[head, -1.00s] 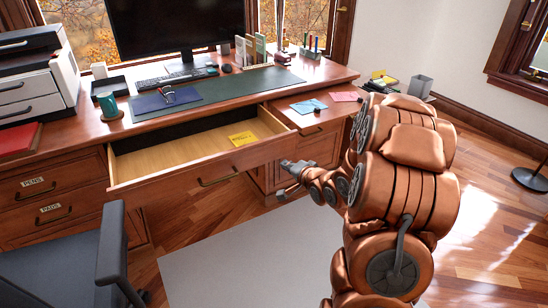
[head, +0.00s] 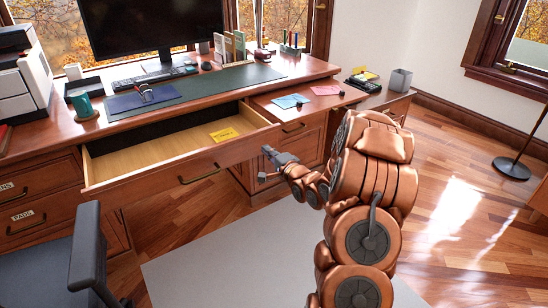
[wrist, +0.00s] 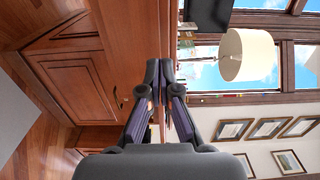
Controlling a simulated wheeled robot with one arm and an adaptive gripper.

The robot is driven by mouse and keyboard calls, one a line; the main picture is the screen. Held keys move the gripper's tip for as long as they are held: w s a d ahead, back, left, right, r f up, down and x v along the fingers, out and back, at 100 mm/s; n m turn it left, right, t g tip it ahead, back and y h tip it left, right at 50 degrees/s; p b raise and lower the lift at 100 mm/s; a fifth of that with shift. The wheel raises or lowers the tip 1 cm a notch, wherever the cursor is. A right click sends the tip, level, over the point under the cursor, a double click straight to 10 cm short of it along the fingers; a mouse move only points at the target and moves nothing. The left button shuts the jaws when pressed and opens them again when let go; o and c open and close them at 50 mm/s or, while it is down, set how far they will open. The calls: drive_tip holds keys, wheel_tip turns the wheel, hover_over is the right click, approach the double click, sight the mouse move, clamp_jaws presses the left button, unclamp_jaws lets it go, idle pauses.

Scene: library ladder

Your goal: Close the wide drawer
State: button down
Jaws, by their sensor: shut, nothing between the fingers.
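The wide drawer (head: 200,178) under the desk top is pulled out, with its pale wooden inside and a yellow note (head: 224,134) showing. Its front carries a dark bar handle (head: 199,175). My gripper (head: 267,150) is shut and empty, near the right end of the drawer front. In the head view I cannot tell whether it touches the drawer. In the wrist view my gripper (wrist: 158,68) also shows shut, its fingertips together, with wooden desk fronts (wrist: 75,60) on the left of the picture.
A dark office chair (head: 88,255) stands in front of the drawer's left part. A smaller surface (head: 300,108) with blue and pink notes sticks out right of the drawer.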

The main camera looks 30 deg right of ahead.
sight(253, 137)
drive_tip(key=w+b, duration=0.1)
drive_tip(key=w, duration=0.6)
drive_tip(key=shift+w, duration=0.2)
drive_tip(key=shift+w, duration=0.15)
